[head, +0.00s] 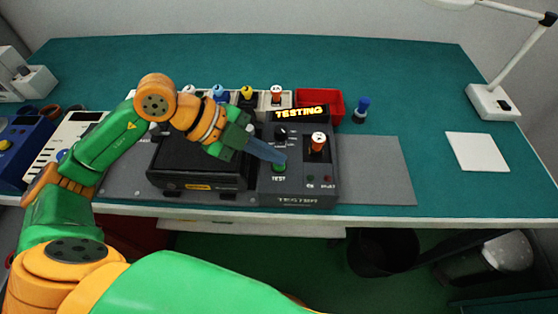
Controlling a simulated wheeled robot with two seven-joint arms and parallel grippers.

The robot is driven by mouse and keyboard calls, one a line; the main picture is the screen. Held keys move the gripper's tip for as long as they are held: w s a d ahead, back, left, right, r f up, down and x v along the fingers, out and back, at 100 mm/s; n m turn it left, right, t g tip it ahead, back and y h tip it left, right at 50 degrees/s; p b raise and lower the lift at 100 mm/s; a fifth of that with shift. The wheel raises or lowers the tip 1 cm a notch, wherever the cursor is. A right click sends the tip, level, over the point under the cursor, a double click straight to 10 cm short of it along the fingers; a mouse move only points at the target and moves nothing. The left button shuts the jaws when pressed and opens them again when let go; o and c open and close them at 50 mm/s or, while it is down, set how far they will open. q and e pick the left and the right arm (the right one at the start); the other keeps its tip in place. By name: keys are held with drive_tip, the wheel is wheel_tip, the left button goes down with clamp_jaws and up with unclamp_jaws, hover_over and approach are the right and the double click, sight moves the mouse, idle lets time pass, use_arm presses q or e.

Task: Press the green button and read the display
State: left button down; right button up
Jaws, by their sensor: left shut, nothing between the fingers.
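The dark grey tester (297,190) stands on a grey mat on the teal bench. Its tilted display (299,113) at the top reads "TESTING" in glowing yellow letters. The green button (279,168), labelled TEST, is at the left of its panel. My left gripper (281,160) is shut and empty, its fingertips at the green button and seemingly touching it. The fingers cover part of the panel. An orange-and-white part (317,142) stands upright at the right of the panel. Two small lamps by the lower right of the panel look dark. My right gripper is not in view.
A black box (198,160) sits left of the tester, partly under my left arm. Behind are a rack of coloured parts (247,95), a red bin (320,103) and a blue part (361,110). A lamp (493,101) and white pad (477,152) are right. The right bench is mostly clear.

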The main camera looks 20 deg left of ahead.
sight(273, 166)
use_arm(q)
drive_tip(key=shift+r+p, duration=0.8)
drive_tip(key=shift+p, duration=0.05)
drive_tip(key=shift+r, duration=0.15)
wheel_tip(273, 166, up, 5)
drive_tip(key=p, duration=0.5)
idle(0.4)
